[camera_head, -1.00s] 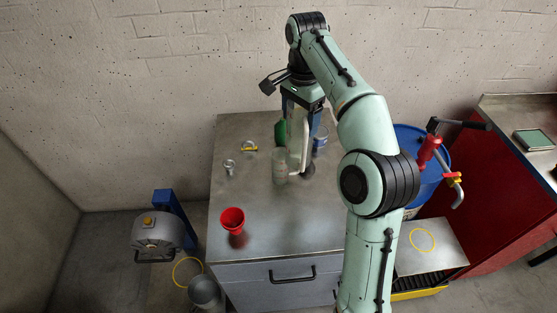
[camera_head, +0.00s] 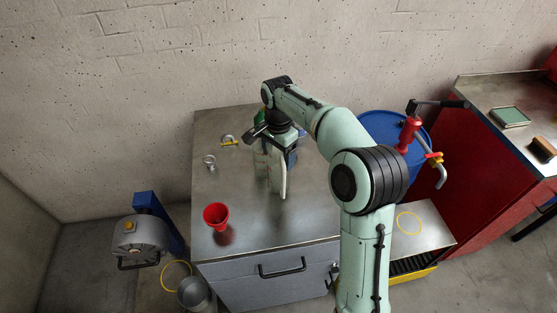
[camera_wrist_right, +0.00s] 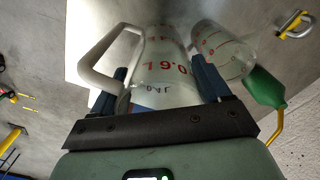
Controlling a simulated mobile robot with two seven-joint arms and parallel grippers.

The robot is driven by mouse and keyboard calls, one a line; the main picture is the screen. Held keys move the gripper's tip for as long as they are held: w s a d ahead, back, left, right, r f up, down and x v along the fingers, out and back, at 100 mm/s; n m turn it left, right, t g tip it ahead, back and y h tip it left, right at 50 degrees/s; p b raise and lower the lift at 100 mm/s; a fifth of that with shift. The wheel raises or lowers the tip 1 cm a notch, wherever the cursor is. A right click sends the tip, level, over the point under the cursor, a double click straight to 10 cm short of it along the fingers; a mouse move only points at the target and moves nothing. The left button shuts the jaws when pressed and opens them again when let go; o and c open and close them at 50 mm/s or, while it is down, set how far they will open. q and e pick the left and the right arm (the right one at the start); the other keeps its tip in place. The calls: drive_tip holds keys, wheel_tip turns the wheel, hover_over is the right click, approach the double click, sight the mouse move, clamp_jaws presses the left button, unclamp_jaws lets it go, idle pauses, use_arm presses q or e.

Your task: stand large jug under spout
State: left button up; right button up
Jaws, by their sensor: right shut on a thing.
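My right gripper (camera_head: 276,150) is shut on a clear jug (camera_head: 276,178), with its handle towards the front. The jug shows close in the right wrist view (camera_wrist_right: 168,70) between the blue fingers, with red marks and its handle at left. I cannot tell whether its base touches the bench. The spout (camera_head: 441,176) hangs from a red hand pump (camera_head: 409,135) on a blue drum (camera_head: 375,128), right of my arm. Below it a yellow ring (camera_head: 409,222) marks a metal stand (camera_head: 428,232). My left gripper is out of view.
A second clear measuring vessel (camera_wrist_right: 222,48) is close beside the held jug. A green bottle (camera_wrist_right: 264,88) stands near too. On the bench (camera_head: 310,215) are a red funnel (camera_head: 216,215), a metal fitting (camera_head: 210,161) and a yellow-grey shackle (camera_head: 229,140). The bench's front right is clear.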

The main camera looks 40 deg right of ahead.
wheel_tip(320, 180, down, 2)
drive_tip(key=shift+s+f, duration=0.1)
drive_tip(key=shift+s, duration=0.05)
drive_tip(key=shift+f, duration=0.15)
drive_tip(key=o, duration=1.4)
